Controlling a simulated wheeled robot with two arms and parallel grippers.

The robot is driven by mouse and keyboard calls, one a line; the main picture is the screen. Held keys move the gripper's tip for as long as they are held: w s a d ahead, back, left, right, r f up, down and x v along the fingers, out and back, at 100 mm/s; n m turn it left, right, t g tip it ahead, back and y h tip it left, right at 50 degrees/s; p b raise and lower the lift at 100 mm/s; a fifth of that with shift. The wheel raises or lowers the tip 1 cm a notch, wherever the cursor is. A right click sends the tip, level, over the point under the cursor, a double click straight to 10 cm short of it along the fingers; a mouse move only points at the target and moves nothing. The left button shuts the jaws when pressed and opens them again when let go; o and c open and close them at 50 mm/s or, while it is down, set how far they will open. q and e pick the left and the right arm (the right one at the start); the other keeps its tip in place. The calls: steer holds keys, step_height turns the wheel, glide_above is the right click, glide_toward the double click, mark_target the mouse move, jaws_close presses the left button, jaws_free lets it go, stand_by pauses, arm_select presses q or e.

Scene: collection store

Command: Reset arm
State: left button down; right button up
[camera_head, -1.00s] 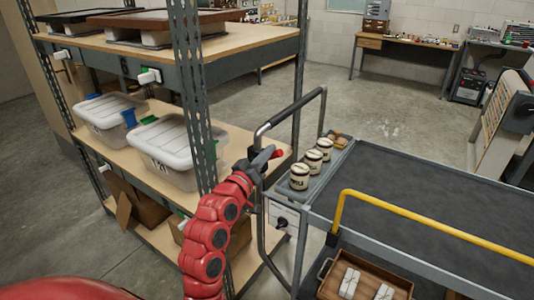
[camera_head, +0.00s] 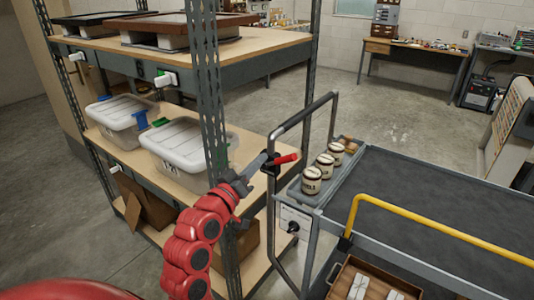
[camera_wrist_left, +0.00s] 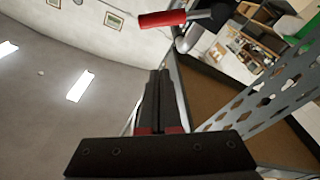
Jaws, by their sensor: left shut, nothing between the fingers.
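My left gripper (camera_head: 262,160) is at the end of my red arm, between the shelf rack and the cart. Its fingers are shut with nothing between them; the left wrist view shows them side by side (camera_wrist_left: 158,100). A red lever (camera_head: 287,159) on the cart's upright push handle (camera_head: 305,112) is just right of the fingertips in the head view. In the left wrist view the red lever (camera_wrist_left: 163,18) appears beyond the fingertips, with a gap between. Whether the gripper touches the handle cannot be told in the head view. My right gripper is not in view.
The cart (camera_head: 420,190) carries several labelled jars (camera_head: 311,180), a yellow rail (camera_head: 430,228) and a wooden crate (camera_head: 335,279) below. Open floor (camera_head: 395,125) lies behind.

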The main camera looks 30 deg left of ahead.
arm_select(q)
steer(key=shift+s, duration=0.5)
steer(key=shift+w, duration=0.1)
